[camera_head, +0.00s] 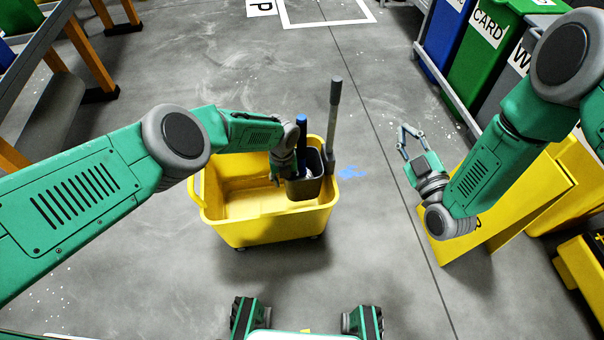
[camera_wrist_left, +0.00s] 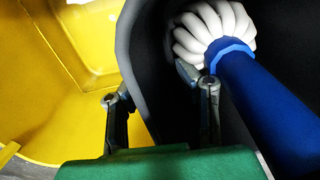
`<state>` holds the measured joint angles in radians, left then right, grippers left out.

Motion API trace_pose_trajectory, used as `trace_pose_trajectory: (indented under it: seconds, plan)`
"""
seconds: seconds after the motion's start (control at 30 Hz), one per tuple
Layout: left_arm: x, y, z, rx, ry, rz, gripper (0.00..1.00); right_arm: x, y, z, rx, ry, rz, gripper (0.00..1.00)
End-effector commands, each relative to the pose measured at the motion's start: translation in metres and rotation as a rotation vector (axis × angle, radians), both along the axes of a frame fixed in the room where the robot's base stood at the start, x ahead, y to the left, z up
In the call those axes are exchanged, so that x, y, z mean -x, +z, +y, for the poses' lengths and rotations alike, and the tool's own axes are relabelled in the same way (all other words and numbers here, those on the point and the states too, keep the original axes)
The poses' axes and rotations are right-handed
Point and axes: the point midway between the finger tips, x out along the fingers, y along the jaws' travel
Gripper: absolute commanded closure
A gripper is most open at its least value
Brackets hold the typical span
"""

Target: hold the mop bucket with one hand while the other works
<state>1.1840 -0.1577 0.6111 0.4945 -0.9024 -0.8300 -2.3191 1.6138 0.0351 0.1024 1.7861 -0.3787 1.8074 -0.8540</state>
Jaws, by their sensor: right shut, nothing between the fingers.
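The yellow mop bucket (camera_head: 265,232) stands on the floor ahead of me, with a dark grey wringer (camera_head: 305,188) at its right end. A blue mop handle (camera_head: 302,132) rises from the wringer, and a grey lever (camera_head: 335,110) stands beside it. In the left wrist view, the white mop head (camera_wrist_left: 205,30) and blue handle (camera_wrist_left: 265,100) are inside the wringer. My right gripper (camera_head: 405,138) is shut and empty, well right of the bucket above the floor.
Blue, green and grey bins (camera_head: 482,60) stand in a rack at the upper right. An orange-legged table (camera_head: 88,50) is at upper left. The floor (camera_head: 380,220) between bucket and panels is clear.

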Motion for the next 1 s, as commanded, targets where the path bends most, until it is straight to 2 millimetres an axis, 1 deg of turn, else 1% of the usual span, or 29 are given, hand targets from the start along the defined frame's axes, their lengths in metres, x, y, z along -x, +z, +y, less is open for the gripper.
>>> trace_pose_trajectory:
  seconds: [0.17, 0.37, 0.4, 0.6, 0.73, 0.87, 1.0]
  plan:
    - [-0.002, 0.009, -0.001, 0.001, -0.003, -0.001, 0.71, 0.000, 0.000, 0.000, 0.000, 0.000, 0.000, 1.00]
    - [-0.001, 0.033, 0.001, -0.001, -0.003, -0.001, 0.71, 0.000, 0.000, 0.000, 0.000, 0.000, 0.000, 1.00]
    - [-0.002, 0.042, 0.000, -0.001, -0.003, -0.004, 0.71, 0.000, 0.000, 0.000, 0.000, 0.000, 0.000, 1.00]
    - [-0.002, 0.082, 0.000, 0.000, -0.002, -0.002, 0.71, 0.000, 0.000, 0.000, 0.000, 0.000, 0.000, 1.00]
    - [-0.002, 0.103, 0.000, -0.001, -0.001, -0.002, 0.71, 0.000, 0.000, 0.000, 0.000, 0.000, 0.000, 1.00]
    - [-0.002, 0.114, 0.000, -0.001, 0.000, -0.001, 0.71, 0.000, 0.000, 0.000, 0.000, 0.000, 0.000, 1.00]
    - [-0.001, 0.118, 0.000, -0.001, 0.001, 0.000, 0.71, 0.000, 0.000, 0.000, 0.000, 0.000, 0.000, 1.00]
